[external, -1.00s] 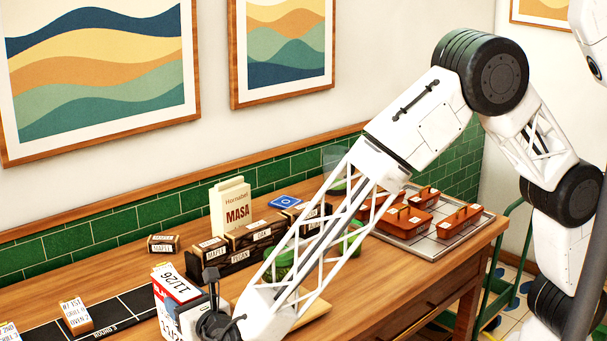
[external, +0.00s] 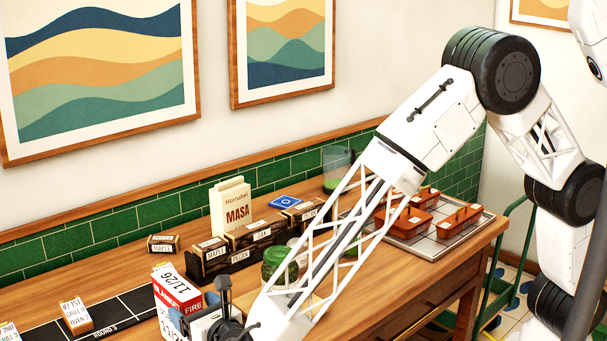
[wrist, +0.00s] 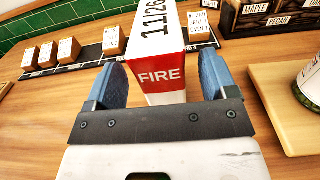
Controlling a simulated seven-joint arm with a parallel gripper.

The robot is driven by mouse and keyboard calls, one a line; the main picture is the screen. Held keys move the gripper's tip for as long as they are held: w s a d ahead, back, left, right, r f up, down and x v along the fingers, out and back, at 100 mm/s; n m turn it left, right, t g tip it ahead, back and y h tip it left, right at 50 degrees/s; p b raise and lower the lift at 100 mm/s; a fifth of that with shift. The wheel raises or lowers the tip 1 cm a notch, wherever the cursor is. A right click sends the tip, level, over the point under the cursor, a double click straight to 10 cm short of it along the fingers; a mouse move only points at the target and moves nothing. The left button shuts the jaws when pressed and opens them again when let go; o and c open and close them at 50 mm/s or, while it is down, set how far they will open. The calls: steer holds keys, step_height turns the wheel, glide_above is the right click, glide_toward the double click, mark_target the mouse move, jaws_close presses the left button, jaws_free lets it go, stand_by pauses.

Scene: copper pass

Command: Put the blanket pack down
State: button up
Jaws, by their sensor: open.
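The blanket pack (external: 168,300) is a red and white box marked "11/26" and "FIRE". It stands on the wooden table at the lower left, beside the dark strip. In the wrist view the pack (wrist: 160,40) shows just ahead of my gripper (wrist: 162,80), lined up with the gap between the blue fingers. The fingers are apart, with bare table visible on both sides of the pack, and they do not appear to press on it. In the external view my gripper (external: 192,318) is at the right of the pack and partly covers its lower part.
A dark strip (external: 112,322) with small labelled boxes lies left of the pack. A dark rack (external: 240,250) of labelled blocks, a Masa bag (external: 231,208) and a green jar (external: 275,262) stand behind. A wooden board (wrist: 285,112) lies to the right. Orange baskets (external: 457,222) sit far right.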

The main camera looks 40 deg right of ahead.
steer(key=s, duration=0.8)
steer(key=shift+s, duration=0.2)
stand_by(0.6)
steer(key=w+d+r+m+g+h, duration=0.3)
steer(key=w+d+r+m, duration=0.2)
steer(key=w+d, duration=0.6)
steer(key=w+d+r+m+g+h, duration=0.2)
steer(key=w+d+r+m+h, duration=0.25)
steer(key=w+d, duration=0.7)
steer(key=s+d+r+m+g, duration=0.1)
steer(key=s+d+m+g, duration=0.3)
steer(key=d, duration=0.8)
steer(key=s+d+r+m+g, duration=0.15)
steer(key=s+d+m, duration=0.4)
steer(key=d, duration=0.65)
steer(key=s+d+r+m+g, duration=0.1)
steer(key=s+d+m+g, duration=0.35)
steer(key=d, duration=0.85)
steer(key=s+d+m+y, duration=0.3)
steer(key=s+d+m, duration=0.2)
steer(key=s, duration=0.4)
steer(key=s+d+f+m+y, duration=0.1)
steer(key=s+d+m+y, duration=0.3)
steer(key=s, duration=0.6)
steer(key=d+m, duration=0.2)
steer(key=m, duration=0.1)
steer(key=shift+f+m, duration=0.2)
steer(key=shift+m, duration=0.15)
